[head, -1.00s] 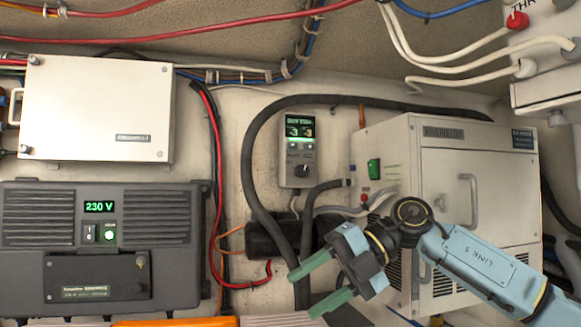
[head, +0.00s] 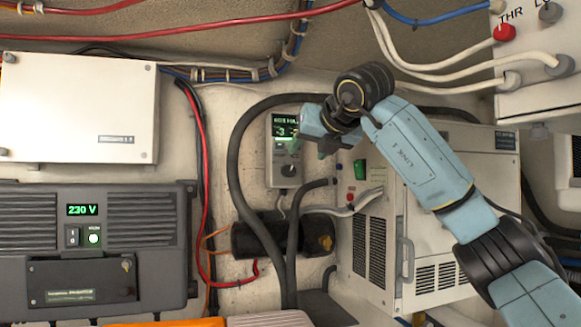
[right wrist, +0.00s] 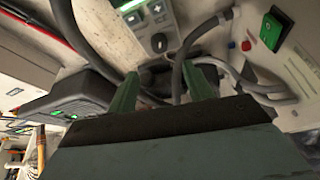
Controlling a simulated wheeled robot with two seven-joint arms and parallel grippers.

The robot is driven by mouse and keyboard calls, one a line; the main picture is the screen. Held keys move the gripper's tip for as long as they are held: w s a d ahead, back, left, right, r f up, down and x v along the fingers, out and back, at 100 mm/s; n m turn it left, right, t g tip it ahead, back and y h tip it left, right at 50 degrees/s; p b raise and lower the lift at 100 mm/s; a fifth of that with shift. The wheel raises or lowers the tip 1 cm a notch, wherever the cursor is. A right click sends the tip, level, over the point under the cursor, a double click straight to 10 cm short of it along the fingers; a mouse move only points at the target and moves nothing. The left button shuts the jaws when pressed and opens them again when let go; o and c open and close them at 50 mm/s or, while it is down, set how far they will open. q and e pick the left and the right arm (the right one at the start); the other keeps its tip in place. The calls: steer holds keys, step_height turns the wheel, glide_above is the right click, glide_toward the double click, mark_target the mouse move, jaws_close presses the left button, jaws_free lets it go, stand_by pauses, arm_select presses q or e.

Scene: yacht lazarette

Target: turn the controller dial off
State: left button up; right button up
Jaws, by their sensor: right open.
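The controller (head: 282,172) is a small grey box on the back wall with a lit green display. Its dark round dial (head: 288,170) sits below the display and shows in the right wrist view (right wrist: 159,42), beyond the fingertips. My right gripper (head: 311,147) is open and empty, its green fingers in front of the controller's upper right side. It covers part of the display and box edge. In the right wrist view its two fingers (right wrist: 161,72) stand apart, below the dial in the picture. I cannot tell whether they touch the box. My left gripper is not in view.
A thick black hose (head: 236,165) loops around the controller. A cream machine cabinet (head: 455,165) with a green switch (head: 360,172) stands to its right. The 230 V inverter (head: 95,245) and a white box (head: 80,105) are at left. A black cylinder (head: 262,236) is below.

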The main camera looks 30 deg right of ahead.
mark_target(290, 170)
steer(key=p+x, duration=0.2)
steer(key=x, duration=0.8)
steer(key=shift+w+f, duration=0.15)
steer(key=shift+w, duration=0.05)
steer(key=c, duration=1)
